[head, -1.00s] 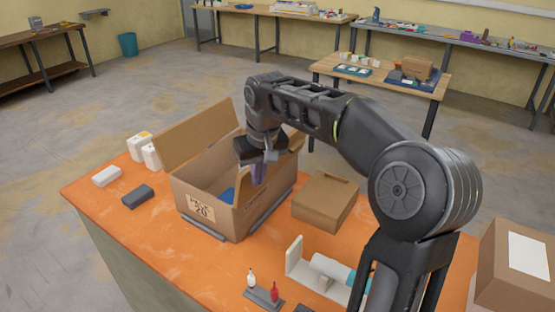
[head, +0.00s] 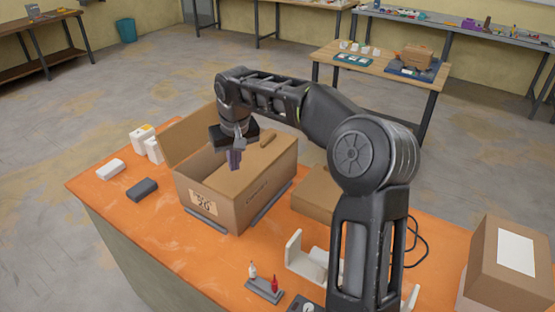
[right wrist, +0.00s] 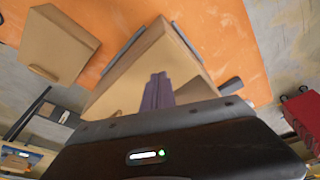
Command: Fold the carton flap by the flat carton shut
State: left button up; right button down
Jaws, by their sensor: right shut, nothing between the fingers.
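The large open-top carton (head: 232,205) with a "20" label stands on the orange table. Its flap by the flat carton (head: 262,163) lies folded inward, roughly level over the right part of the opening. The opposite flap (head: 187,138) stands up and leans outward. The flat carton (head: 316,192) lies just right of the big carton, partly hidden by my arm; it also shows in the right wrist view (right wrist: 58,45). My right gripper (head: 234,166) is shut and empty, fingers down at the folded flap's inner edge; I cannot tell whether they touch. My left gripper is out of view.
A small rack with little bottles (head: 264,288) and a white fixture (head: 300,258) are in front. A taller box (head: 512,260) is at the right.

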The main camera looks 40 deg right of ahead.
jog(key=shift+r, duration=0.2)
jog(key=shift+r, duration=0.3)
notch_tip(320, 180, up, 8)
jog(key=p, duration=0.1)
dwell(0.8)
